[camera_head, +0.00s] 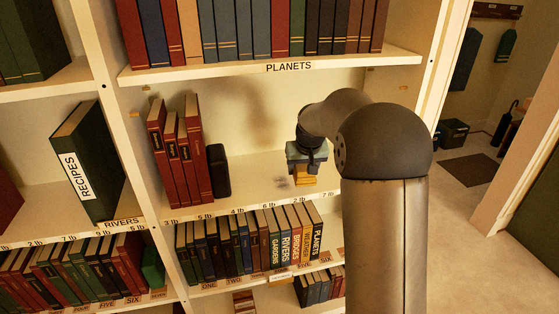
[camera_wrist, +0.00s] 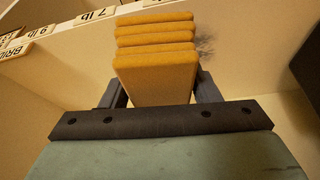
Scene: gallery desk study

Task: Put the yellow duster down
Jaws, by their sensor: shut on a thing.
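The yellow duster (camera_head: 304,176) is a ridged yellow-orange block. In the head view it is just below my gripper (camera_head: 306,158), low over the middle shelf (camera_head: 250,203) below the PLANETS label. In the wrist view the duster (camera_wrist: 155,75) lies between the two dark fingers of my gripper (camera_wrist: 160,92), which is shut on it. I cannot tell whether its underside touches the shelf. A grey smudge (camera_head: 281,183) lies on the shelf just left of the duster; it also shows beside the duster in the wrist view (camera_wrist: 205,44).
Several red books (camera_head: 180,155) and a dark upright object (camera_head: 218,171) stand at the left of this shelf. Weight labels (camera_head: 238,212) run along its front edge. Shelves of books lie above and below. The shelf between the dark object and the smudge is clear.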

